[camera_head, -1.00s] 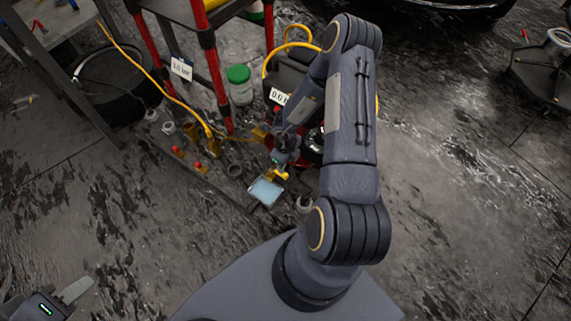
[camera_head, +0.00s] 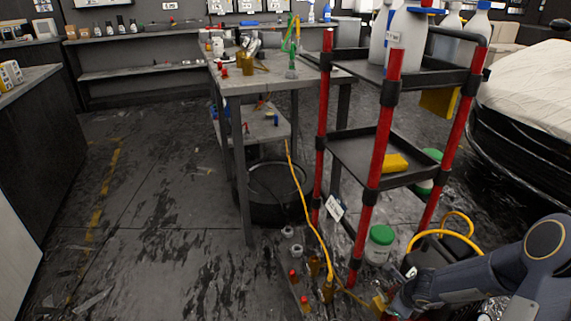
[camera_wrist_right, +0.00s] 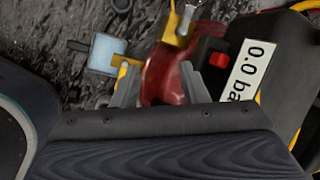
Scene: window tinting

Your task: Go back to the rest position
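My right arm (camera_head: 490,275) comes in at the lower right of the head view, reaching low beside the red-posted cart (camera_head: 385,130). A black box with a "0.0 ba" display (camera_wrist_right: 250,68) is close on the right of the fingers. A light-blue flat piece (camera_wrist_right: 107,52) with a yellow part lies to their left. My left gripper is not in view.
A grey workbench (camera_head: 275,78) with tools stands left of the cart. A green-lidded jar (camera_head: 379,245), small red-topped bottles (camera_head: 304,303) and a yellow hose (camera_head: 305,205) are on the floor.

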